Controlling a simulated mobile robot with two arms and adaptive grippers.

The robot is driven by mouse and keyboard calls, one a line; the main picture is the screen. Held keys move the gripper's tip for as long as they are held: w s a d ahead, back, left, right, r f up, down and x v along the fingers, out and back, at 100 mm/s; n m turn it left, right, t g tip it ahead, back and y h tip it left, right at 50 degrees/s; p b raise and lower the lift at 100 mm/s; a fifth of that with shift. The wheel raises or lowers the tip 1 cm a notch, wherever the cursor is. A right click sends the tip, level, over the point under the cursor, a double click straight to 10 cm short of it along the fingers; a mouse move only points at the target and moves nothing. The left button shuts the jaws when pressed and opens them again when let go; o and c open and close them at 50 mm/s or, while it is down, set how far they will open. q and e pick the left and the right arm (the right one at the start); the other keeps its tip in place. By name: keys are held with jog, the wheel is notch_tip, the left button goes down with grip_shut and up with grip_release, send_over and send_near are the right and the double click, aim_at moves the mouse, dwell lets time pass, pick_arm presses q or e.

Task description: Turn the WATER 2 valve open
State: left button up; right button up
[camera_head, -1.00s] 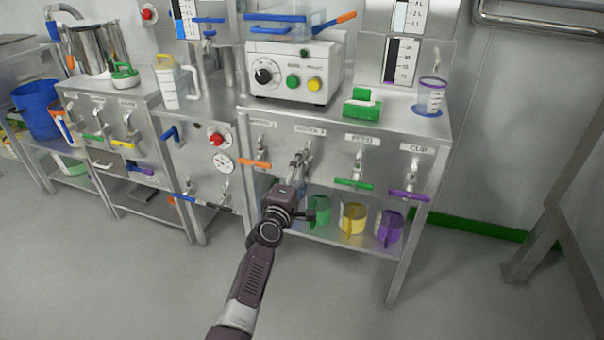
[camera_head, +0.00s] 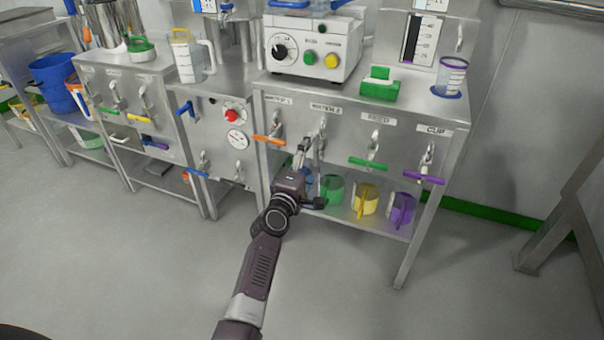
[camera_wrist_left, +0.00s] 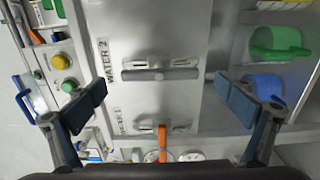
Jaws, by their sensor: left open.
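The WATER 2 label (camera_head: 326,108) is on the front panel of the right-hand steel bench, and it also shows in the left wrist view (camera_wrist_left: 103,62). The WATER 2 valve (camera_head: 321,131) sits below it, partly hidden by my gripper in the head view. In the left wrist view its grey bar handle (camera_wrist_left: 160,75) runs away from the label, down the panel. My left gripper (camera_head: 303,152) is in front of this valve. In the left wrist view its fingers are spread wide (camera_wrist_left: 170,100), with the handle beyond them and apart from both. My right gripper is not in view.
The orange handle (camera_head: 269,140) of the neighbouring valve is close at the left. Green (camera_head: 367,163) and purple (camera_head: 424,178) handles are at the right. Green, yellow and purple jugs stand on the shelf below. The floor in front is clear.

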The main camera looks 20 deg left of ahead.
pick_arm(q)
jog(key=s, duration=0.8)
jog(key=shift+s+a, duration=0.15)
jog(key=shift+s, duration=0.05)
